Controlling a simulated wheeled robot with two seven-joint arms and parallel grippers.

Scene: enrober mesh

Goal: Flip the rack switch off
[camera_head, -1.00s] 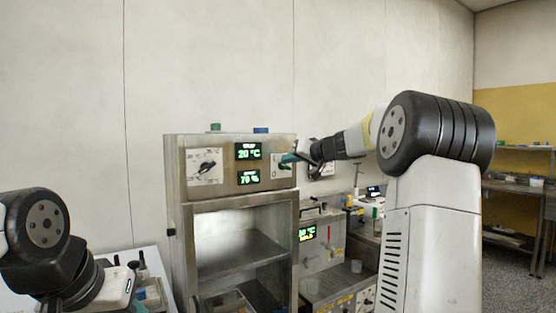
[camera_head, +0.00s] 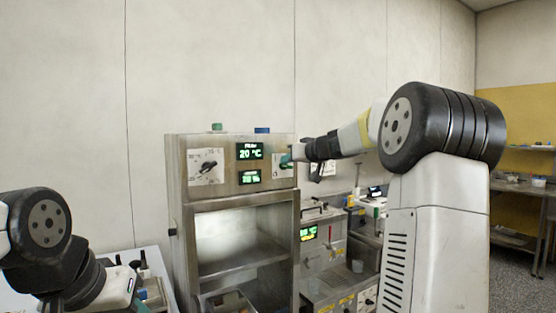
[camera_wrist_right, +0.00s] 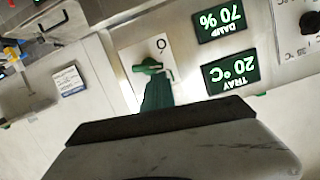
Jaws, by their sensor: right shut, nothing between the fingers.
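The rack cabinet (camera_head: 180,215) is a steel unit with a control panel on top. Its switch plate (camera_head: 279,168) is at the panel's right end, partly hidden by my right gripper (camera_head: 291,156). In the right wrist view, seen upside down, the green switch (camera_wrist_right: 149,66) sits on a white plate with an O mark. My right gripper (camera_wrist_right: 157,93) is shut and empty, its teal tip right at the switch; I cannot tell whether they touch. My left arm is low at the left; its fingers cannot be made out.
The panel also has two green displays (camera_head: 250,151) and a black dial (camera_head: 207,167). A green and a blue item (camera_head: 262,130) stand on top of the cabinet. Another steel machine (camera_head: 322,250) stands close on the right. A cluttered bench (camera_head: 155,258) is at the left.

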